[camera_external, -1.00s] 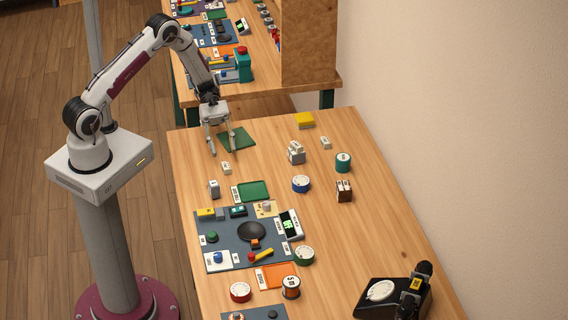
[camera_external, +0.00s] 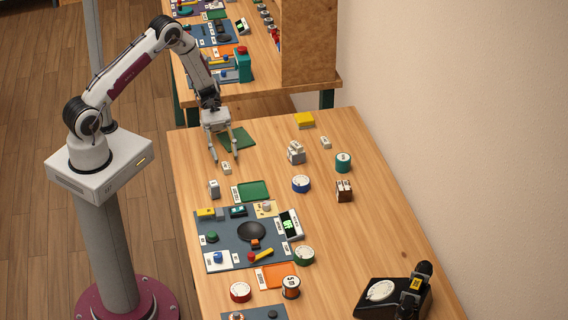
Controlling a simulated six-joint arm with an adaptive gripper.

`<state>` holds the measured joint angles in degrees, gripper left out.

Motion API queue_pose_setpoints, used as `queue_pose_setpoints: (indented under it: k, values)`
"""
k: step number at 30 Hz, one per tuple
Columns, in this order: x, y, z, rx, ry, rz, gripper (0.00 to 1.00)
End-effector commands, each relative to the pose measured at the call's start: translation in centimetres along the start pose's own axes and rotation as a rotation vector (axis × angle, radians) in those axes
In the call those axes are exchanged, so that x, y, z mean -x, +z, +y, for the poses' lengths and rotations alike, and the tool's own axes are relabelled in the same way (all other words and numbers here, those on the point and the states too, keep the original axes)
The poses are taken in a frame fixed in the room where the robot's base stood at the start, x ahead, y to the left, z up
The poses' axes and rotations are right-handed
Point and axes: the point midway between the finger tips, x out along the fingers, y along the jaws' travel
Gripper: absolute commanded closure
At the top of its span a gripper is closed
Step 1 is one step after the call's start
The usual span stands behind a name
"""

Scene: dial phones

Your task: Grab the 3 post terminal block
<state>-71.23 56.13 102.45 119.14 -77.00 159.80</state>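My gripper (camera_external: 225,155) points down over the left far part of the table, with its two fingers apart and nothing visible between them. A small whitish block (camera_external: 226,168) lies just in front of the fingertips, apart from them or nearly so. Another small whitish block (camera_external: 325,142) lies farther right, and a larger pale grey-white block with knobs on top (camera_external: 296,153) stands left of it. A brown block with white tops (camera_external: 344,191) stands further forward. The post counts are too small to read, so I cannot tell which is the 3 post terminal block.
A dark green mat (camera_external: 239,138) lies behind the gripper. A grey block (camera_external: 214,189) and a green tray (camera_external: 252,191) are nearer. A blue-white dial (camera_external: 301,184), teal spool (camera_external: 343,162) and yellow block (camera_external: 304,121) stand right. A crowded blue-grey board (camera_external: 225,232) lies in front.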

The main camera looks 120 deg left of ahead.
Motion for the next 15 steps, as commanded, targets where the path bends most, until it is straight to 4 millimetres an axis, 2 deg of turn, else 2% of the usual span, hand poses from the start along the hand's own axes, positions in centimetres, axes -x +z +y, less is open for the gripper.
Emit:
queue_pose_setpoints:
  k: [5,15]
  values:
    - [-0.9,0.1,-0.2,0.000,-0.002,-0.001,0.62]
    - [-4.5,0.4,-0.6,0.000,-0.003,-0.001,0.62]
